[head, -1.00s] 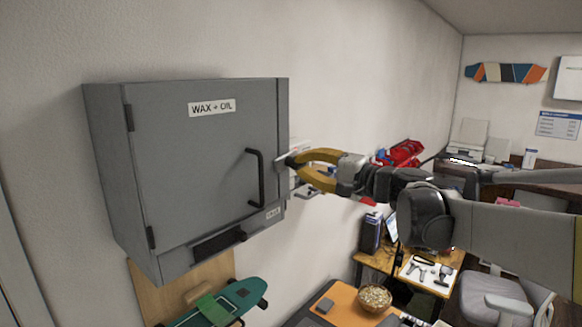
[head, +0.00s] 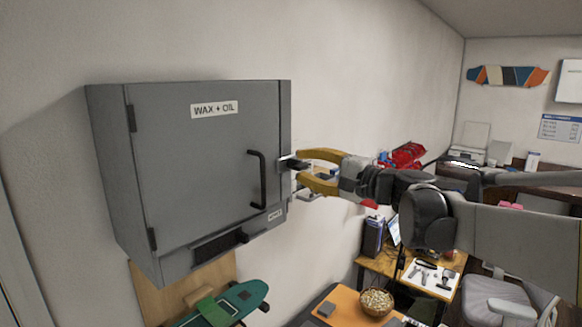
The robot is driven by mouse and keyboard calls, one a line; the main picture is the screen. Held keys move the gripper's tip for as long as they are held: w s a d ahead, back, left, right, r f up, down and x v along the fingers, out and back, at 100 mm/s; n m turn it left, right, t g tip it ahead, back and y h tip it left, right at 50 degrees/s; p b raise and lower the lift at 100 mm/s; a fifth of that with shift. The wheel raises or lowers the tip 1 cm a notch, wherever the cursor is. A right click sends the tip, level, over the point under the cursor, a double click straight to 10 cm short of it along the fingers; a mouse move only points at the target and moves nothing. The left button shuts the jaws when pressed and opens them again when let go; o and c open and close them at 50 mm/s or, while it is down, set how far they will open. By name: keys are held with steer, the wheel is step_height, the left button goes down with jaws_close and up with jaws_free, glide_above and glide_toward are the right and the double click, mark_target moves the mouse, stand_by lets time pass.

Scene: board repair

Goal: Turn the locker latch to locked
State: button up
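The grey locker (head: 190,165) hangs on the wall at the left with its door shut. It bears a "WAX + OIL" label (head: 214,109) and a black upright handle (head: 258,178). The small latch (head: 289,163) sits at the door's right edge, partly hidden by the fingers. My gripper (head: 301,172) comes in from the right with its yellow fingers spread, one above the other. The fingertips are at the latch. I cannot tell whether they touch it, or which way the latch is turned.
Below the locker are a dark slot and a green skateboard (head: 222,306) against a wooden panel. An orange-topped table with a bowl (head: 375,301) stands at the lower middle. A workbench with tools (head: 431,275) and a chair (head: 497,302) are at the right.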

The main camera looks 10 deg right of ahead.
steer(key=v, duration=1.2)
steer(key=s+a+f+n+g+h+b, duration=0.1)
steer(key=s+a+f+g+b, duration=0.15)
steer(key=f+b, duration=0.45)
steer(key=s+a+f+n+g+h+b, duration=0.1)
steer(key=s+a+f+n+b, duration=0.2)
steer(key=f, duration=0.8)
steer(key=s+a+f+g+h+b, duration=0.15)
steer(key=a+f+b, duration=0.3)
steer(key=f, duration=0.45)
steer(key=s+f+n+h+b, duration=0.2)
steer(key=s+f+b, duration=0.2)
steer(key=f, duration=0.6)
steer(key=s+d+f+n+g+h+b, duration=0.1)
steer(key=s+f+b, duration=0.4)
steer(key=f, duration=0.5)
steer(key=s+d+f+n+g+h+b, duration=0.1)
steer(key=s+f+n+h+b, duration=0.3)
steer(key=f+b, duration=0.3)
step_height(320, 180, down, 4)
steer(key=shift+s+d+r, duration=0.15)
steer(key=shift+s+d, duration=0.05)
